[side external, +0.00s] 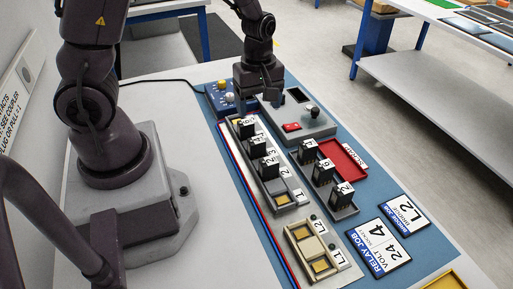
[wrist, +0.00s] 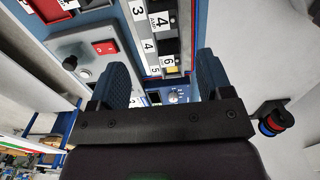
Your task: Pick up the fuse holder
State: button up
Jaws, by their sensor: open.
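No piece is clearly recognisable as the fuse holder; the parts are small. Black blocks with white number labels (side external: 258,147) stand upright in a long grey numbered rack on the blue mat. More black labelled blocks (side external: 323,172) stand in a shorter rack to the right. My gripper (side external: 253,95) is above the far end of the long rack, touching no block that I can see. In the wrist view my gripper (wrist: 165,65) is open, its two blue-grey fingers apart with nothing between them.
A grey control box with a red switch (side external: 291,127) and a black knob stands beside the rack. A red tray (side external: 344,158) lies to its right. A cream two-slot holder (side external: 304,237) and job cards (side external: 379,248) are nearer. A blue box (side external: 215,103) stands at the far left.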

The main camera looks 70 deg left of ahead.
aim_at(257, 140)
jog(key=f, duration=1.1)
jog(key=shift+s+f, duration=0.2)
jog(key=shift+f, duration=0.2)
jog(key=c, duration=1)
